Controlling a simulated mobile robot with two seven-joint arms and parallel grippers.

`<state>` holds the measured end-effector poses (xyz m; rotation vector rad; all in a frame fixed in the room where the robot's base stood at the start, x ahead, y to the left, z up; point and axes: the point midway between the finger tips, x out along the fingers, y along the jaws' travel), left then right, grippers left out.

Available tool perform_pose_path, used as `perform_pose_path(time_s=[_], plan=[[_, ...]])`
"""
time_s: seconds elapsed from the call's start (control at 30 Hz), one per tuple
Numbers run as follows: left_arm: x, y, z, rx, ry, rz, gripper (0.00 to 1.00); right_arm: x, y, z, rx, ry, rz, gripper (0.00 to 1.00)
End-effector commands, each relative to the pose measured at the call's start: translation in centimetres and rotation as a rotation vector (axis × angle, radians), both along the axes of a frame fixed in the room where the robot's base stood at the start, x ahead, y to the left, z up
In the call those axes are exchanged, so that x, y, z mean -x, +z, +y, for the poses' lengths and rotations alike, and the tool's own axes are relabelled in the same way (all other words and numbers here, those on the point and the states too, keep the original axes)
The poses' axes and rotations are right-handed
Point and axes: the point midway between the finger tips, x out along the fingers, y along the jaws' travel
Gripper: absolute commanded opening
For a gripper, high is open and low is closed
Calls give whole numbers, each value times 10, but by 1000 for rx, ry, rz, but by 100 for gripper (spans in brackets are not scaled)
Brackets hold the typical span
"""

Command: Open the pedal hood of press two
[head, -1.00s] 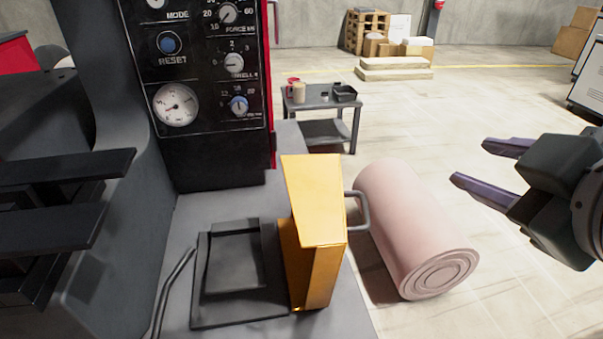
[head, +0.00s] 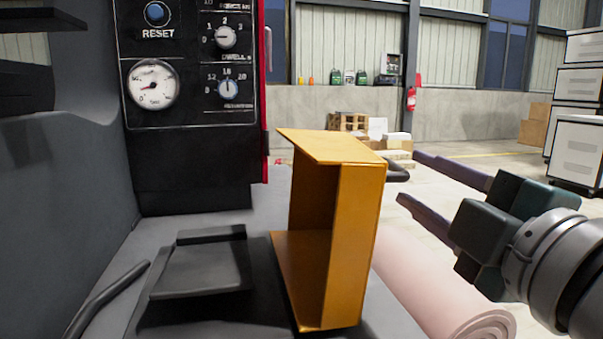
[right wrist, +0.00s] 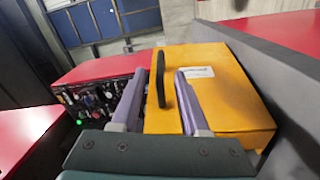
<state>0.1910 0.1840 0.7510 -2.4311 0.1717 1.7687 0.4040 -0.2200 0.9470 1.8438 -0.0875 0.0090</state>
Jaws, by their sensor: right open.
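The orange pedal hood (head: 358,245) stands upright on the grey base, just right of the dark flat pedal (head: 205,268). Its hollow side faces left, and the pedal lies uncovered. The hood's dark bar handle (head: 398,173) sticks out on its right side. My right gripper (head: 407,176) is open at the handle, coming from the right. In the right wrist view the handle (right wrist: 158,80) shows between the two fingers, in front of the hood's labelled orange face (right wrist: 225,100). I cannot tell whether a finger touches it. My left gripper is not in view.
The press's control panel (head: 190,80) rises behind the pedal. A pink roll (head: 440,295) lies on the floor right of the base, below my right gripper. A bent dark rod (head: 105,298) is left of the pedal. Pallets and boxes (head: 350,122) are far back.

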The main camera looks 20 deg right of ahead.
Motion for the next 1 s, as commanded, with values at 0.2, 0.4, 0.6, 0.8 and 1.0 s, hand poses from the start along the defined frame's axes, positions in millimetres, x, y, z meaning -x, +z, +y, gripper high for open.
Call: perform_pose_path(time_s=[0.2, 0.4, 0.6, 0.8, 1.0], plan=[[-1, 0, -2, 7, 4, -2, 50, -36, 3, -2, 0, -1, -2, 45], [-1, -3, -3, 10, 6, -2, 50, -68, 4, -4, -1, -2, 0, 45], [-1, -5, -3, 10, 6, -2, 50, -86, 4, -5, -2, 0, 2, 45], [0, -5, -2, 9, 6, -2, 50, -90, 5, -5, -2, 0, 2, 45], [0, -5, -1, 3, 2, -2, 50, -89, 4, -5, -2, 0, 3, 37]])
